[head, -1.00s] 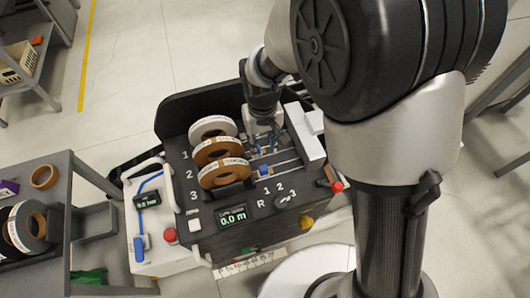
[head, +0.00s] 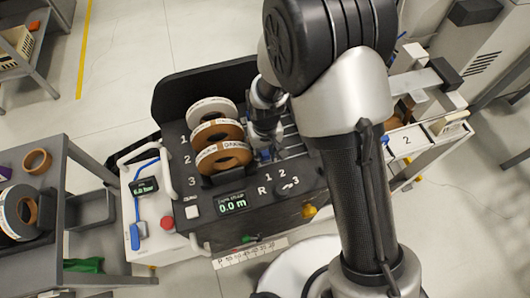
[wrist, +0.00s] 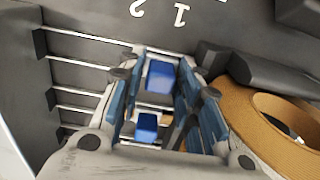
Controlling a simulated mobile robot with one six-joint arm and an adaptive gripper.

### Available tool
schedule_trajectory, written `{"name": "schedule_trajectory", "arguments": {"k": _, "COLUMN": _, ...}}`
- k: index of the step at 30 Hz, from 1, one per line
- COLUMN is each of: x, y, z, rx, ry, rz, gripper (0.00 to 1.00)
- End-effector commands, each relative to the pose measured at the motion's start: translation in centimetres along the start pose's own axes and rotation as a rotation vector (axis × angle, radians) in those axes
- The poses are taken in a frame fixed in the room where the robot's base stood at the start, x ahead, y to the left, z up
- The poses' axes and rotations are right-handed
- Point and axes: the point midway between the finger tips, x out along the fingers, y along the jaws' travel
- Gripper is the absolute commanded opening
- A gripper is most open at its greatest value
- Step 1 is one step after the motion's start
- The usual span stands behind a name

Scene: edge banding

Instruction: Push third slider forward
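My gripper (wrist: 163,95) is open in the wrist view, its two blue-padded fingers apart. Between the fingers show a blue slider block (wrist: 160,75) and, below it in the picture, a second blue block (wrist: 146,126). I cannot tell whether the fingers touch them or which is the third slider. In the head view my gripper (head: 265,140) is down over the slider rails (head: 295,142), just right of the tape rolls. A bit of blue slider (head: 265,155) shows there; my gripper and arm hide the rest.
White and brown tape rolls (head: 222,157) stand close to the left of my gripper; a roll (wrist: 262,105) also shows in the wrist view. The black panel (head: 205,203) has printed numbers and a display (head: 231,203). A dark cart (head: 30,165) stands at left.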

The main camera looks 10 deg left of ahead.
Motion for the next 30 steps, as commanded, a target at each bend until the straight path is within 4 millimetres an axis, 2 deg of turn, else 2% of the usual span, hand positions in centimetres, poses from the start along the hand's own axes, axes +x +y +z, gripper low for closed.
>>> {"name": "schedule_trajectory", "arguments": {"k": 5, "x": -0.05, "y": 0.0, "z": -0.01, "rx": 0.0, "ry": 0.0, "rz": 0.0, "gripper": 0.31}}
{"name": "schedule_trajectory", "arguments": {"k": 19, "x": -0.06, "y": 0.0, "z": 0.01, "rx": 0.0, "ry": 0.0, "rz": 0.0, "gripper": 0.0}}
{"name": "schedule_trajectory", "arguments": {"k": 30, "x": -0.07, "y": 0.13, "z": 0.01, "rx": 0.001, "ry": -0.001, "rz": 0.0, "gripper": 0.0}}
